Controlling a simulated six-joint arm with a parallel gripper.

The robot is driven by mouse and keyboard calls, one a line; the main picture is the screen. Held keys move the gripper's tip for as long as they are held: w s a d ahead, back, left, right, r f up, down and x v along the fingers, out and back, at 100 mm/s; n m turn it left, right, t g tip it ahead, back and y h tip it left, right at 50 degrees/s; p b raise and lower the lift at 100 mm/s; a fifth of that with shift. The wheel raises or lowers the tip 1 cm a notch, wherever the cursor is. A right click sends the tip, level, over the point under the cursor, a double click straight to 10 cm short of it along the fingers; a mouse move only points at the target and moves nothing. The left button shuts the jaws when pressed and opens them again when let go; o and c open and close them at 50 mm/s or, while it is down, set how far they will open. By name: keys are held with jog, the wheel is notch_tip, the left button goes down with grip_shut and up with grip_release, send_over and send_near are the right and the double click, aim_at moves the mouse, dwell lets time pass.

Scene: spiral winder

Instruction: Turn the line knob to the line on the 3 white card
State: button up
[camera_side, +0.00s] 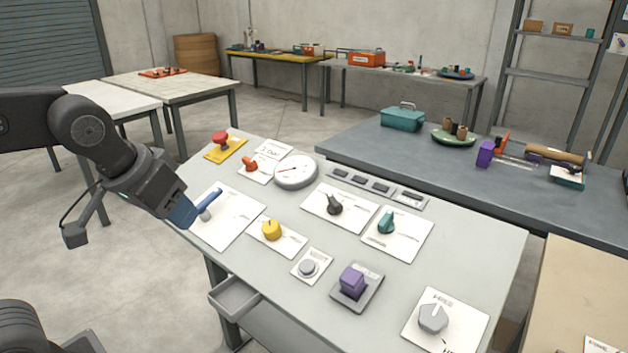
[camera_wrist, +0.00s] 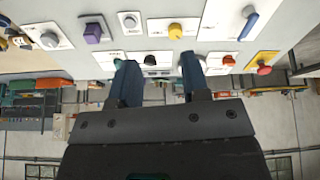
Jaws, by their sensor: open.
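A grey knob (camera_side: 433,318) with a pale pointer line sits on a white card (camera_side: 470,330) at the panel's near right corner. The card has printed marks, too small to read surely; it may be the line knob. In the wrist view the grey knob (camera_wrist: 49,40) is at the upper left, on its white card (camera_wrist: 36,28). My gripper (camera_side: 183,212) is at the panel's left edge in the side view, far from this knob and close in the picture to the blue lever. In the wrist view my gripper (camera_wrist: 158,64) is open, with nothing held between its fingers.
The sloping grey panel also carries a blue lever (camera_side: 210,200), yellow knob (camera_side: 271,230), black knob (camera_side: 334,205), teal knob (camera_side: 386,222), purple block (camera_side: 352,281), grey button (camera_side: 308,267), orange knob (camera_side: 250,164), red button (camera_side: 221,138) and round gauge (camera_side: 296,172).

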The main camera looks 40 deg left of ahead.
jog(key=w+d+r+n+y, duration=0.1)
jog(key=w+r+n, duration=0.15)
jog(key=w, duration=0.55)
jog(key=w+d+r+n, duration=0.1)
jog(key=w+n, duration=0.2)
jog(key=w, duration=0.5)
jog(key=n+y, duration=0.1)
jog(key=n, duration=0.4)
send_near(330, 195)
jog(key=shift+g, duration=0.3)
jog(key=x, duration=1)
jog(key=shift+w, duration=0.3)
jog(key=shift+c, duration=0.2)
jog(key=c, duration=0.5)
